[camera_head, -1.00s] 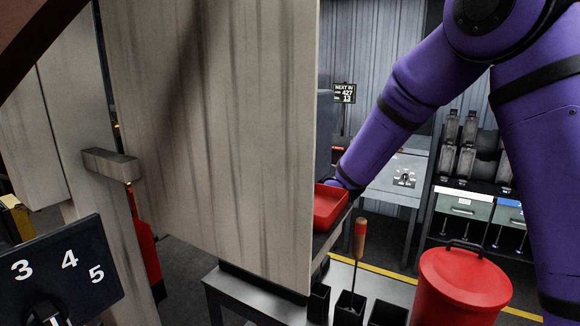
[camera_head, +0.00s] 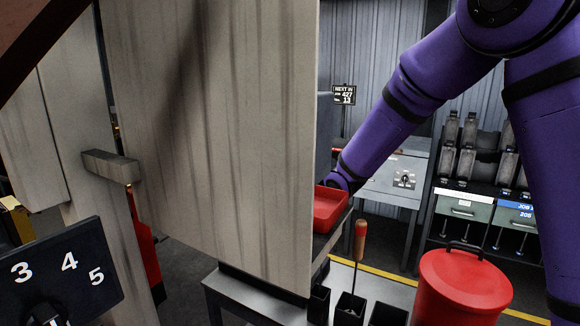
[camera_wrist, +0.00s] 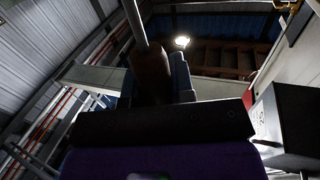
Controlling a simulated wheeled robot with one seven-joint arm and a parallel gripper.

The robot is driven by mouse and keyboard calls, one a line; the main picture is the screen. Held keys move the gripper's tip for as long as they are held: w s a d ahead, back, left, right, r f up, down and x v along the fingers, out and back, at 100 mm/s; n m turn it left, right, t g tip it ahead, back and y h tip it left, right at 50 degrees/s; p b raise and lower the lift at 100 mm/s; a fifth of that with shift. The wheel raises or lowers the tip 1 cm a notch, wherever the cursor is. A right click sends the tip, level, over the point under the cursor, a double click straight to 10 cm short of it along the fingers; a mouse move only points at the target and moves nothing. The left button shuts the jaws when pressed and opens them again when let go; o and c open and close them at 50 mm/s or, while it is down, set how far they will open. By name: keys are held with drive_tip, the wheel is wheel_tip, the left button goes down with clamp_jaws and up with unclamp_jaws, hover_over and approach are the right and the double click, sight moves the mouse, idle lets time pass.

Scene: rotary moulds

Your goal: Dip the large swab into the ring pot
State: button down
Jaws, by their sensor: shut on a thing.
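My gripper (camera_wrist: 165,82) is shut on a brown handle in the wrist view. A thin pale rod runs up from this handle, so it looks like the swab (camera_wrist: 151,72). The swab's head is out of the picture, so its size cannot be told. In the head view my gripper and the swab are hidden behind a tall pale panel, with my purple arm reaching behind it. I cannot pick out the ring pot for certain in either view.
The tall panel (camera_head: 215,130) blocks much of the head view. A red tray (camera_head: 329,210) sits at its right edge. A wooden-handled tool (camera_head: 360,242) stands in one of several black holders (camera_head: 349,308). A lidded red bin (camera_head: 463,288) is at front right. A numbered dial box (camera_head: 70,265) is front left.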

wheel_tip(320, 180, up, 6)
drive_tip(key=shift+f, duration=0.15)
idle(0.6)
idle(0.8)
